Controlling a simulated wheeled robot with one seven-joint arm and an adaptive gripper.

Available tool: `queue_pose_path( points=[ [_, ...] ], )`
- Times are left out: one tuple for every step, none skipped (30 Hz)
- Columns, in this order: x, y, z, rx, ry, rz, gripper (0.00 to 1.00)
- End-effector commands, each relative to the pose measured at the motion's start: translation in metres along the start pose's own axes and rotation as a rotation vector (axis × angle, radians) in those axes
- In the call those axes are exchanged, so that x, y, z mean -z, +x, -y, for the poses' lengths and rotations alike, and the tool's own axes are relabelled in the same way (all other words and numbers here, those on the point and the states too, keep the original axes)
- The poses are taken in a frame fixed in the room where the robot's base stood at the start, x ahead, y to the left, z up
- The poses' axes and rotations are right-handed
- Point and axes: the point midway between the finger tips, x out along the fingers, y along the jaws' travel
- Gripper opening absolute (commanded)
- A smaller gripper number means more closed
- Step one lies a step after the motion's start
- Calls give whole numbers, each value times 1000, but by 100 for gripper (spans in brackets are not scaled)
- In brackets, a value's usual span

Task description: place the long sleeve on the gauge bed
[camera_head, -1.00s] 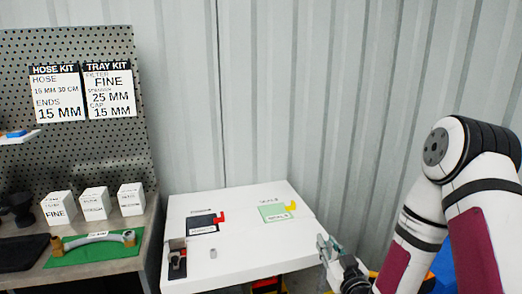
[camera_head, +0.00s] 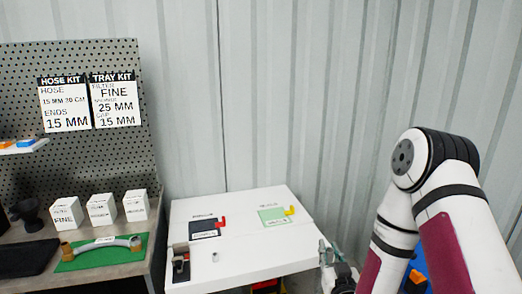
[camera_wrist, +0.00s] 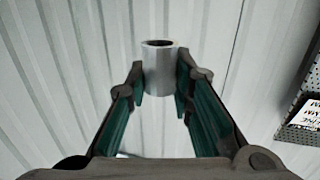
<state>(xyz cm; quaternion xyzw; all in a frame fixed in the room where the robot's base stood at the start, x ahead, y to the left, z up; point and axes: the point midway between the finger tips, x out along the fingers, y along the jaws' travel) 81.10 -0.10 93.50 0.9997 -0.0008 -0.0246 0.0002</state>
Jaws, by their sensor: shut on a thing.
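My gripper (camera_wrist: 160,82) is shut on a grey metal sleeve (camera_wrist: 158,68), a hollow cylinder with its open end up in the wrist view. In the head view my gripper (camera_head: 325,253) is at the right edge of the white table (camera_head: 250,245); the held sleeve is hard to make out there. I cannot tell which of these is the gauge bed.
A small grey cylinder (camera_head: 215,257) stands on the white table beside the dark holder. On the left bench are several white boxes (camera_head: 102,210) and a hose (camera_head: 100,243) on a green mat (camera_head: 135,256). A pegboard (camera_head: 90,150) rises behind. The white table's middle is clear.

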Motion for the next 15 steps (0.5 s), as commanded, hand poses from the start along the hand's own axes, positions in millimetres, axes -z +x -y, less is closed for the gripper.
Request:
queue_pose_path(
  points=[
    [0,0,0,0,2,0,0],
    [0,0,0,1,2,0,0],
    [0,0,0,1,1,0,0],
    [0,0,1,2,1,0,0],
    [0,0,1,2,0,0,0],
    [0,0,1,2,0,0,0],
    [0,0,1,2,0,0,0],
    [0,0,1,3,0,-1,0],
    [0,1,2,6,0,-1,0],
    [-1,2,2,9,0,-1,0],
    [-2,3,4,13,0,-1,0],
    [-3,5,5,20,-1,-2,0],
    [-4,7,7,27,-1,-2,0],
    [-4,8,9,36,-1,-3,0],
    [-6,11,12,50,-2,-2,0]
  ],
)
